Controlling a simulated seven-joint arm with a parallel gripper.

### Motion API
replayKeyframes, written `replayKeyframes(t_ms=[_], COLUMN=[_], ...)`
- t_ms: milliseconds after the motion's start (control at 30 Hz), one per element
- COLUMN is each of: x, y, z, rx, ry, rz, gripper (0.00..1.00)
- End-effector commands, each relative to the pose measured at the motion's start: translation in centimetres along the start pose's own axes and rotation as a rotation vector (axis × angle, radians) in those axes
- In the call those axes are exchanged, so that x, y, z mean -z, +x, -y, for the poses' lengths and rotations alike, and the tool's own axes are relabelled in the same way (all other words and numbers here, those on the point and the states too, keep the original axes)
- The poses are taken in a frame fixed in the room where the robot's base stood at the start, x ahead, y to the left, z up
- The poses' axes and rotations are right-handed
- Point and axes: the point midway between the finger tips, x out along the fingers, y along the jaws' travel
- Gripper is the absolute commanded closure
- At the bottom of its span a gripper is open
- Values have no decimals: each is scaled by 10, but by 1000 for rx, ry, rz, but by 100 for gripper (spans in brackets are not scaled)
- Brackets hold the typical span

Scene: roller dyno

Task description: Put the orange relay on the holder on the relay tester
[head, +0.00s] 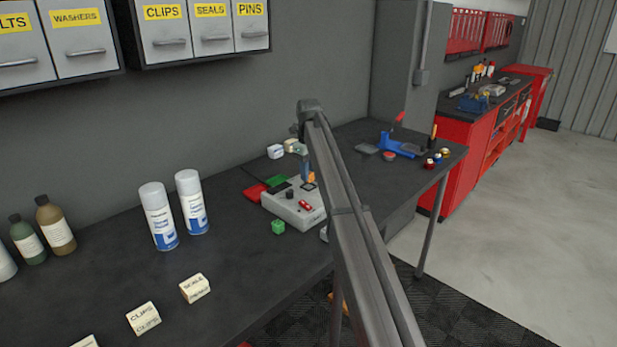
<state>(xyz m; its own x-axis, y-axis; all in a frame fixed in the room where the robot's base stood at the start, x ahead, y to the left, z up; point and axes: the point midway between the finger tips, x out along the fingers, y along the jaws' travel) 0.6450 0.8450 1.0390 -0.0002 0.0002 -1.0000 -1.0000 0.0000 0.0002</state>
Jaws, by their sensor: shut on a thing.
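The relay tester (283,208) is a light grey box on the dark workbench, with a black knob and a red part on top. The orange relay (311,177) is a small block at the back right of the tester's top, right above a dark square that looks like the holder (309,187). I cannot tell whether relay and holder touch. My gripper (305,172) points down at the relay and is shut on it. My arm hides most of the gripper and the tester's right side.
A green block (278,227) lies in front of the tester. Red (256,193) and green (276,181) flat items lie behind it to the left. Two spray cans (159,217) stand further left. A blue tool (400,146) lies at the right. Bench between cans and tester is clear.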

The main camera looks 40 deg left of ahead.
Motion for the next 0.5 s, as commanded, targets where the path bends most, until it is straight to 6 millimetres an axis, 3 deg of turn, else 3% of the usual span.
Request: replayKeyframes(t_ms=[167, 500], x=[0, 0], y=[19, 21], z=[0, 0], rx=[0, 0], ry=[0, 0], rz=[0, 0], gripper=[100, 100])
